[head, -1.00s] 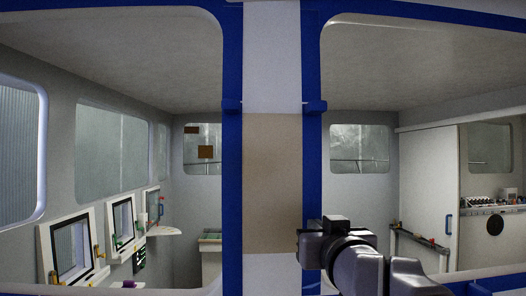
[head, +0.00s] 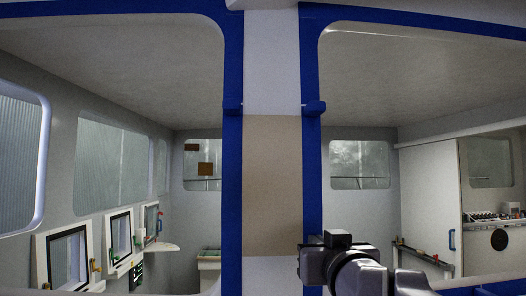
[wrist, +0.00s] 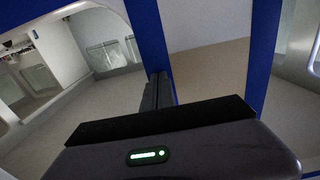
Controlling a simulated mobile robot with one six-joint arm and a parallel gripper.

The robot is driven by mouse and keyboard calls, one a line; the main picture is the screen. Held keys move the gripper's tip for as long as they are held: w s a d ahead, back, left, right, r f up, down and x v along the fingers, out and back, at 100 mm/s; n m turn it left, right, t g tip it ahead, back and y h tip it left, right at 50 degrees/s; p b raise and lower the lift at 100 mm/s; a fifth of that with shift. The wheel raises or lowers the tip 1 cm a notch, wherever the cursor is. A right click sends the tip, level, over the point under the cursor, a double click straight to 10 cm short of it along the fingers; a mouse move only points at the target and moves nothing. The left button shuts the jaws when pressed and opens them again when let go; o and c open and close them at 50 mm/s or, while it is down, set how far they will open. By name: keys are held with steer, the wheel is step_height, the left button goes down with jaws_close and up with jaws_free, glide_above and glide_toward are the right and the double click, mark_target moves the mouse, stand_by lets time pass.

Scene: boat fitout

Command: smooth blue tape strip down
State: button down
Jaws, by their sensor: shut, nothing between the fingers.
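Blue strips edge both window openings. The right-hand vertical strip (head: 311,170) runs down the right edge of the pale central post, with a small blue tab near its top. A matching left strip (head: 232,180) runs down the other edge. My gripper (head: 306,264) is at the lower part of the right strip and hides some of it. In the wrist view, my shut, empty fingers (wrist: 158,80) point at a blue strip (wrist: 146,25) and overlap it. I cannot tell whether they touch it. Another blue strip (wrist: 260,50) shows to the right there.
The central post (head: 271,185) has a tan panel between the strips. Through the left opening are framed screens (head: 120,238) and a small ledge. Through the right opening are a white door (head: 430,195) and a counter with small items. The openings beside the post look clear.

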steer(key=shift+w+f+b, duration=0.15)
steer(key=shift+f+b, duration=1.55)
steer(key=shift+b, duration=0.3)
steer(key=shift+f+b, duration=0.65)
steer(key=shift+b, duration=0.35)
steer(key=shift+r, duration=0.1)
steer(key=shift+f+b, duration=0.25)
steer(key=shift+b, duration=0.25)
